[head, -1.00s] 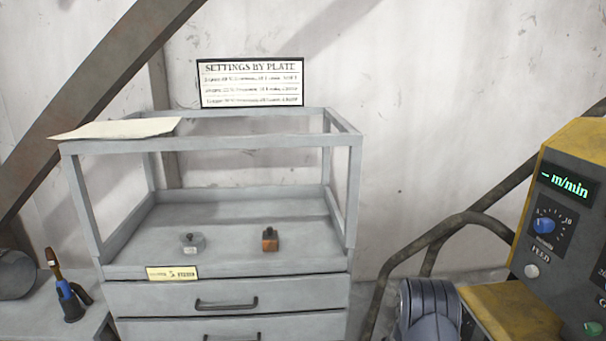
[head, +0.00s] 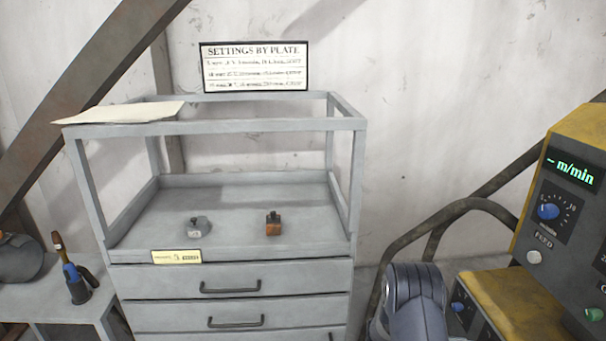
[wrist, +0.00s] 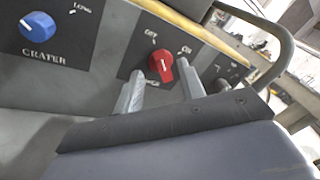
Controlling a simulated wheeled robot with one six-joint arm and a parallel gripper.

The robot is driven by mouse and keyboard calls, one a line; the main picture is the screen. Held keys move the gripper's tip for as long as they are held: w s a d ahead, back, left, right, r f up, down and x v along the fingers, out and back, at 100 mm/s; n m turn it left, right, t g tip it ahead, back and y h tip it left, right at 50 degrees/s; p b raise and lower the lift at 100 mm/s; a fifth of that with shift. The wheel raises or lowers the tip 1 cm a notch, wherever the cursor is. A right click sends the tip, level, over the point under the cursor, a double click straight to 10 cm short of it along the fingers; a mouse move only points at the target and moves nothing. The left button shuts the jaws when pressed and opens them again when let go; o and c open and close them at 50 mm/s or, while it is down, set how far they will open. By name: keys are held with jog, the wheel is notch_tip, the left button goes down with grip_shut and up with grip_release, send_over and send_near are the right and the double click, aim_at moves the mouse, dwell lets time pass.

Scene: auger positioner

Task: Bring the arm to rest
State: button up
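In the wrist view my gripper (wrist: 159,74) has its two grey fingers apart with nothing held between them. A red knob (wrist: 161,66) on a dark panel shows in the gap between the fingertips; I cannot tell how far beyond them it is. A blue knob (wrist: 40,33) marked CRATER is on the same panel at the upper left. In the head view only a rounded grey part of my arm (head: 408,300) shows at the bottom, right of centre. My gripper is out of that view.
A grey frame cabinet (head: 230,278) with drawers stands ahead, holding two small blocks (head: 198,227) (head: 273,226). The yellow and dark control machine (head: 560,265) is close on the right, beside a curved pipe (head: 440,225). A torch-like tool (head: 75,282) stands on a low bench at left.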

jog(key=shift+s+d+r+m+t+y+p, duration=0.15)
jog(key=shift+s+d+m+t+y+p, duration=0.15)
jog(key=shift+d+m, duration=0.6)
jog(key=shift+s+d+r+m+t+y+p, duration=0.15)
jog(key=shift+s+d+m+t+y, duration=0.2)
jog(key=shift+m, duration=1)
jog(key=shift+s+d+r+m+t+y+p, duration=0.15)
jog(key=shift+s+d+m+y, duration=0.15)
jog(key=shift+d+m, duration=0.65)
jog(key=shift+a+m, duration=0.2)
jog(key=shift+m, duration=0.1)
jog(key=shift+s, duration=0.1)
